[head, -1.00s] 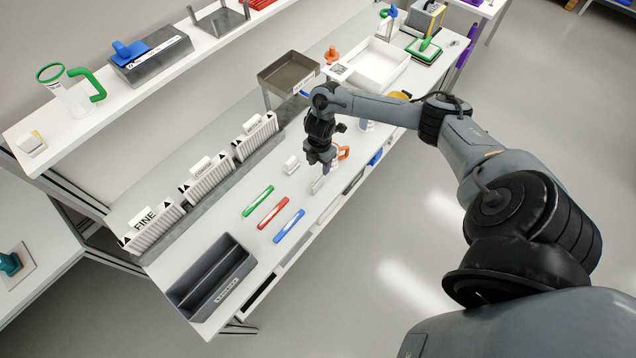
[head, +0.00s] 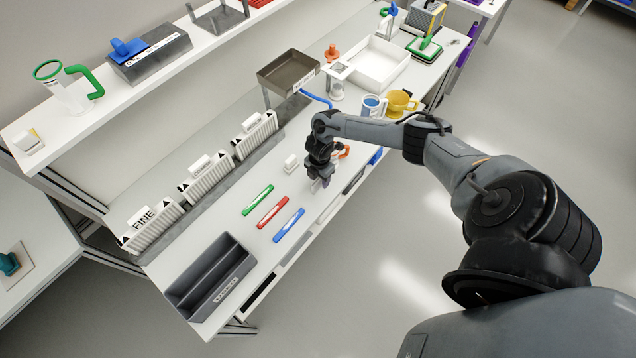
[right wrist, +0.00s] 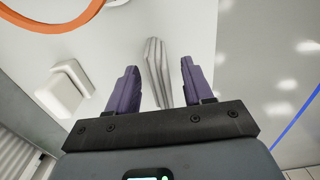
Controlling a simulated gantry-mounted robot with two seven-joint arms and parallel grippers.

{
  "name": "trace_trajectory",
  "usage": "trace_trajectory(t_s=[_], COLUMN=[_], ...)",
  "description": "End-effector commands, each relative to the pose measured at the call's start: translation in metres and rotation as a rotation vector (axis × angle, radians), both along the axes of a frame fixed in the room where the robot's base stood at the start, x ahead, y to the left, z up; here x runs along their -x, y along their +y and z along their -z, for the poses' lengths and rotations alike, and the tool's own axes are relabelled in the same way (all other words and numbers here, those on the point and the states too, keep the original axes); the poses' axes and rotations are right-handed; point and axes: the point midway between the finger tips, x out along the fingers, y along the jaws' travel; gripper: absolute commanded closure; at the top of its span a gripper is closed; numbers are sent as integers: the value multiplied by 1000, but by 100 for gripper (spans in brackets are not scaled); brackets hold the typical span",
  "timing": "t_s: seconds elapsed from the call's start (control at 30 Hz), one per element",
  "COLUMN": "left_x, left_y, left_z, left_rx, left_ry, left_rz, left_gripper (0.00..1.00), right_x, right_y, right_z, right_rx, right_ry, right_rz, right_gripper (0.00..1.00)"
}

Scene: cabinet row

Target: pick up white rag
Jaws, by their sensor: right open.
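A narrow, folded, pale grey-white cloth, which looks like the white rag (right wrist: 155,62), lies on the white table in the right wrist view. My right gripper (right wrist: 160,82) is open, with one purple finger on each side of the cloth's line. The cloth's near end reaches between the fingers; whether it touches them I cannot tell. In the head view my right gripper (head: 321,182) is low over the table's front part and mostly hides the cloth. My left gripper is not in view.
A small white block (head: 291,163) lies left of the gripper. Green (head: 257,200), red (head: 272,212) and blue (head: 289,225) markers lie nearer. The table's front edge is close.

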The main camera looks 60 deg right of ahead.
Motion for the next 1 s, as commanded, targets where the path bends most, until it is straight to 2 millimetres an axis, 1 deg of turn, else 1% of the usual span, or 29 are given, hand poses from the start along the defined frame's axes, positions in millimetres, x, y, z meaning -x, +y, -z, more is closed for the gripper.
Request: trace_trajectory(t_s=[0.27, 0.4, 0.6, 0.87, 1.0], left_x=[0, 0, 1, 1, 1], left_y=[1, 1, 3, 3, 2], left_z=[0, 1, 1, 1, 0], left_rx=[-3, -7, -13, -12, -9], left_ry=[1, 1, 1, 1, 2], left_rz=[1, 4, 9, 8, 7], left_gripper=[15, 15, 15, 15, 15], right_x=[0, 0, 0, 0, 0], right_y=[0, 0, 0, 0, 0], right_z=[2, 2, 2, 1, -2], right_rx=[0, 0, 0, 0, 0], right_ry=[-1, -1, -1, -1, -1], right_rz=[0, 0, 0, 0, 0], right_gripper=[49, 70, 100, 100, 100])
